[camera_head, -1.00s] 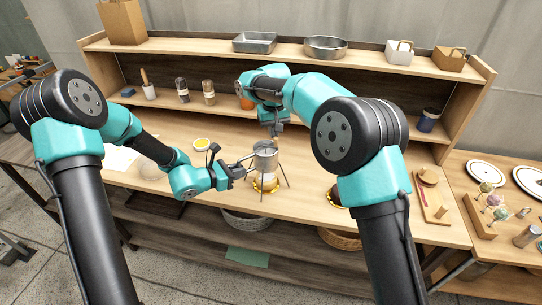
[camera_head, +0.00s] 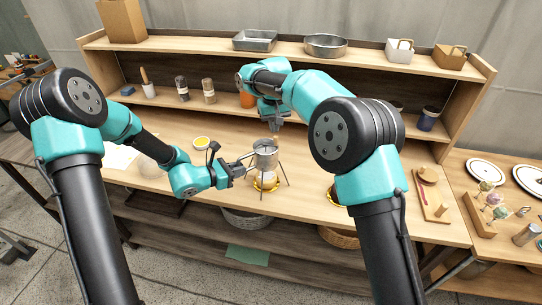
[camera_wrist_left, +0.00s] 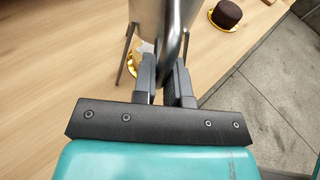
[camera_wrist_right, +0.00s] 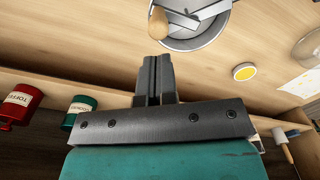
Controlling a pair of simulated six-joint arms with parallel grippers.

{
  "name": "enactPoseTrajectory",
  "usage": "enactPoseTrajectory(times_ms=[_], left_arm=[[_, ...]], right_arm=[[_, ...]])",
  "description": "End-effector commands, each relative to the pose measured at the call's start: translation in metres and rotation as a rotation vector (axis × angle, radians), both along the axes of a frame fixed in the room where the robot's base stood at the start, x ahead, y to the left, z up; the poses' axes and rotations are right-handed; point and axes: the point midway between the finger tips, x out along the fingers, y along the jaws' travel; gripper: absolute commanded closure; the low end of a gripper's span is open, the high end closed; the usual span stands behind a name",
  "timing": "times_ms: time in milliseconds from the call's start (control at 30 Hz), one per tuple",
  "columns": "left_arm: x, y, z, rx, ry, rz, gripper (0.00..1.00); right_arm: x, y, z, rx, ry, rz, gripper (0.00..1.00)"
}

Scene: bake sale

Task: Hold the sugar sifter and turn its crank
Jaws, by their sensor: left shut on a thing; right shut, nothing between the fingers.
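The metal sugar sifter (camera_head: 265,157) stands upright in a thin-legged stand over a small cake on a gold base (camera_head: 266,184). My left gripper (camera_head: 240,168) is shut on the sifter's side handle (camera_wrist_left: 172,45). The right wrist view looks into the sifter's open top (camera_wrist_right: 205,38). Its crank ends in a wooden knob (camera_wrist_right: 158,22). My right gripper (camera_wrist_right: 157,62) is shut and empty, apart from the knob; in the head view it (camera_head: 274,125) is above and behind the sifter. Much of the cake under the sifter is hidden.
A yellow-topped dish (camera_head: 202,143) sits left of the sifter. A dark cake on a gold base (camera_wrist_left: 227,14) is to the right, partly behind my right arm in the head view. Jars (camera_head: 182,91) stand along the back beneath the shelf (camera_head: 300,52).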

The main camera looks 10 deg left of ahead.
Motion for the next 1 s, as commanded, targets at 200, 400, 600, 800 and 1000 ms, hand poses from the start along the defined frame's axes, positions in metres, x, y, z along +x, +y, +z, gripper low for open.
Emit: enactPoseTrajectory(times_ms=[200,400,600,800,1000], left_arm=[[0.0,0.0,0.0,0.0,0.0,0.0,1.0],[0.0,0.0,0.0,0.0,0.0,0.0,1.0],[0.0,0.0,0.0,0.0,0.0,0.0,1.0],[0.0,0.0,0.0,0.0,0.0,0.0,1.0],[0.0,0.0,0.0,0.0,0.0,0.0,1.0]], right_arm=[[0.0,0.0,0.014,0.001,-0.001,0.0,1.0],[0.0,0.0,0.027,0.001,-0.001,0.001,1.0],[0.0,0.001,0.039,0.001,-0.001,0.001,1.0],[0.0,0.0,0.049,0.001,0.0,0.001,1.0],[0.0,0.0,0.049,0.0,0.0,0.001,1.0]])
